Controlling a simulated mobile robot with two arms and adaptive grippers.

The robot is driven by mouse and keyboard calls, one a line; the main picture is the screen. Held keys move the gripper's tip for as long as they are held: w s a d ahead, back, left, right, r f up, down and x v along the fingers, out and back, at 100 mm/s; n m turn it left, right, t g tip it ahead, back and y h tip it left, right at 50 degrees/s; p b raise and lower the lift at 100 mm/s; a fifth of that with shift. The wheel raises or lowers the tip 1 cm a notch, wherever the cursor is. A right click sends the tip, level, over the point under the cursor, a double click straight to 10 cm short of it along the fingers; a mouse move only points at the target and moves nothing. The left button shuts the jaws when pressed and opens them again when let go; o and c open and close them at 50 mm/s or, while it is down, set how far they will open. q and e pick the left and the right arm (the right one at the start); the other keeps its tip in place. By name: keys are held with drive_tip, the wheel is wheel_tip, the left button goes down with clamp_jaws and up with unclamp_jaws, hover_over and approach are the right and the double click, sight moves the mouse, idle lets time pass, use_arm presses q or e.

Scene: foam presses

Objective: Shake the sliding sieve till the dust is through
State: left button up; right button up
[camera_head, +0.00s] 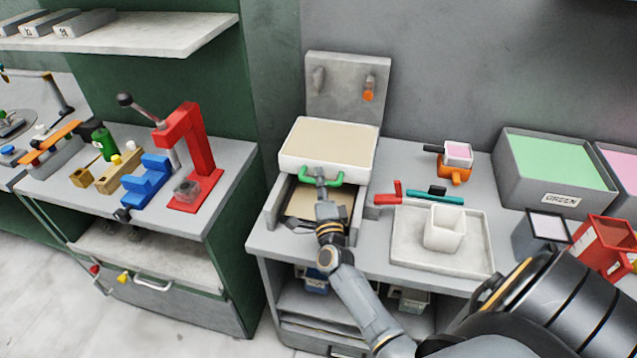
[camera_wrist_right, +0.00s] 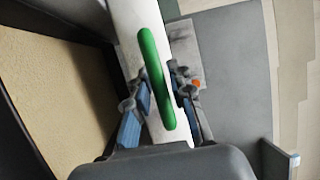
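The sieve (camera_head: 328,144) is a white-framed box with a beige surface and a green handle (camera_head: 337,181) on its front. It sits at the back of a grey open-topped frame (camera_head: 272,209), with a beige bed (camera_head: 304,204) showing in front of it. My right gripper (camera_head: 321,177) is at the handle. In the right wrist view the green handle (camera_wrist_right: 157,82) lies between the two spread fingers (camera_wrist_right: 160,92), with some gap visible beside it, so they look open around it. Whether any dust lies on the sieve is too small to tell. My left gripper is not in view.
A grey upright panel (camera_head: 345,77) stands behind the sieve. To the right are a pale tray (camera_head: 410,256) with a white cup (camera_head: 444,229), a red-and-teal tool (camera_head: 433,196) and a bin labelled GREEN (camera_head: 530,190). A red press (camera_head: 195,150) stands on the left bench.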

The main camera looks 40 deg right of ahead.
drive_tip(key=shift+o, duration=0.6)
drive_tip(key=shift+w+f, duration=0.1)
drive_tip(key=shift+s+a, duration=0.15)
drive_tip(key=shift+s, duration=0.1)
drive_tip(key=v, duration=1.1)
drive_tip(key=shift+s, duration=0.25)
